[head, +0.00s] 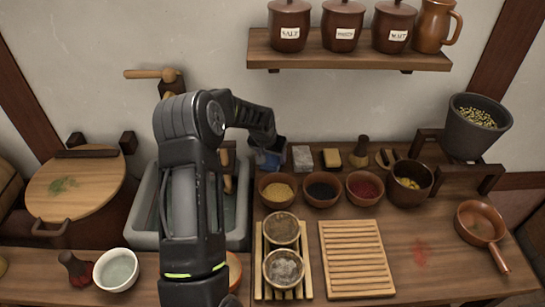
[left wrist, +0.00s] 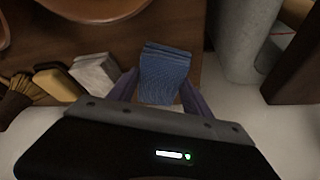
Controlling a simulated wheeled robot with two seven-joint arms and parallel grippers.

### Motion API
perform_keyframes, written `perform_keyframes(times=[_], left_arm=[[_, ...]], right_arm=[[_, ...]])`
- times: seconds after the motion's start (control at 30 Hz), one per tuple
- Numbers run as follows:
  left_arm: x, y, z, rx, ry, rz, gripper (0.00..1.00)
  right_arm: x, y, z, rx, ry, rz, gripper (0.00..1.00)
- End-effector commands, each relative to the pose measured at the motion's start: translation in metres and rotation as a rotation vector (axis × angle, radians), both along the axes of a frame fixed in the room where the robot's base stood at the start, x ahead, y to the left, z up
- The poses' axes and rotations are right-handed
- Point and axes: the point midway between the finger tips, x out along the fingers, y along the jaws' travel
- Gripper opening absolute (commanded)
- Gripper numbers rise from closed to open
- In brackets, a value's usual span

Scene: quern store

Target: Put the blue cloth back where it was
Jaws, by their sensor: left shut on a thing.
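The folded blue cloth (head: 268,160) is at the back edge of the wooden worktop, just right of the stone sink and behind the bowl of yellow grain. In the left wrist view the cloth (left wrist: 164,76) sits between the two fingers of my left gripper (left wrist: 157,92), which is shut on it. In the head view my left gripper (head: 270,146) reaches down over the cloth and partly hides it. I cannot tell whether the cloth touches the worktop. My right gripper is not in view.
Right of the cloth stand a grey block (head: 303,157), a yellow-topped block (head: 331,158) and a brush (head: 360,152). Bowls of yellow (head: 277,190), black (head: 322,189) and red (head: 365,188) contents line the front. The stone sink (head: 145,222) lies left.

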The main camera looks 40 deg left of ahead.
Motion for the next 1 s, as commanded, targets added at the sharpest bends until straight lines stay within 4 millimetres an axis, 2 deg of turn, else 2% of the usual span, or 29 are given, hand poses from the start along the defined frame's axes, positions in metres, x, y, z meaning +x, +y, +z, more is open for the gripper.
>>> perform_keyframes(times=[0.07,0.1,0.33,0.77,1.0], left_arm=[[0.000,0.000,-0.004,0.000,0.000,0.000,0.20],[0.000,0.000,-0.003,0.000,0.000,0.000,0.59],[0.000,0.000,-0.003,0.000,0.000,0.000,0.78],[-0.001,0.000,0.005,0.001,-0.001,0.000,0.79],[-0.015,-0.004,0.040,0.001,-0.003,0.001,0.79]], right_arm=[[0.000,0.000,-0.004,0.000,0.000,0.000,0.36],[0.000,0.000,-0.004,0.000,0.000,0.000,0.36],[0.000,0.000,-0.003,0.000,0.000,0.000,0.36],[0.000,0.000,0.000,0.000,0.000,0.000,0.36],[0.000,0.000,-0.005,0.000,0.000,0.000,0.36]])
